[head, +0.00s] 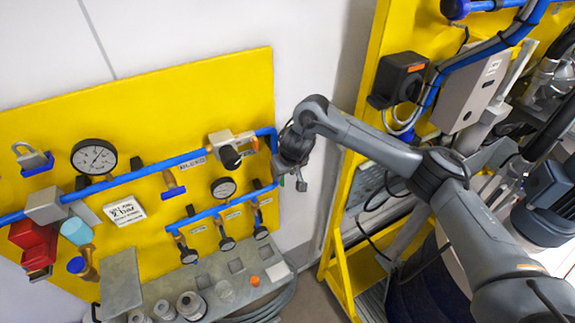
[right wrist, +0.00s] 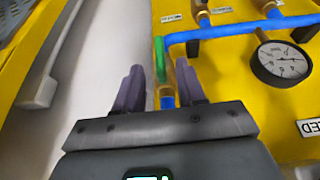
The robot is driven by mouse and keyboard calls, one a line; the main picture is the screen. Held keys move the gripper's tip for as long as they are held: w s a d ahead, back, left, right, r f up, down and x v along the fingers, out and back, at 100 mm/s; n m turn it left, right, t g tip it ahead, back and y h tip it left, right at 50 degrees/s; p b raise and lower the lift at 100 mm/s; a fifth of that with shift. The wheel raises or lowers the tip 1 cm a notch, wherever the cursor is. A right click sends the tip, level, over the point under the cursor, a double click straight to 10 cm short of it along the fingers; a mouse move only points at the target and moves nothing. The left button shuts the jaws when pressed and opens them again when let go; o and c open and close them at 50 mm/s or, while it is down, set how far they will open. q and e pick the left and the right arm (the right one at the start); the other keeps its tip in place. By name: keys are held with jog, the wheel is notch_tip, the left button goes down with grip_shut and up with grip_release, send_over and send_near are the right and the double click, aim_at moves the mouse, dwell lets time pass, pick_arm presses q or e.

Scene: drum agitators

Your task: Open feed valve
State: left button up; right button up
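A valve with a green lever (right wrist: 159,57) and a brass-coloured body (right wrist: 182,72) sits on the blue pipe at the yellow panel in the right wrist view. My right gripper (right wrist: 160,85) is open, its two dark fingers spread on either side of this valve. I cannot tell whether either finger touches it. In the head view my right gripper (head: 289,181) is at the panel's right edge, by the end of the lower blue pipe (head: 225,207), and the green lever cannot be made out there. Which label belongs to this valve is not readable. My left gripper is not in view.
The yellow panel (head: 130,100) carries a large gauge (head: 94,157), a small gauge (head: 223,187), a padlock (head: 32,157) and several branch valves with black knobs. A grey shelf (head: 205,270) below holds several small parts. A yellow frame (head: 345,230) with machinery stands at the right.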

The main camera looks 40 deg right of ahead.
jog(key=shift+v, duration=2.45)
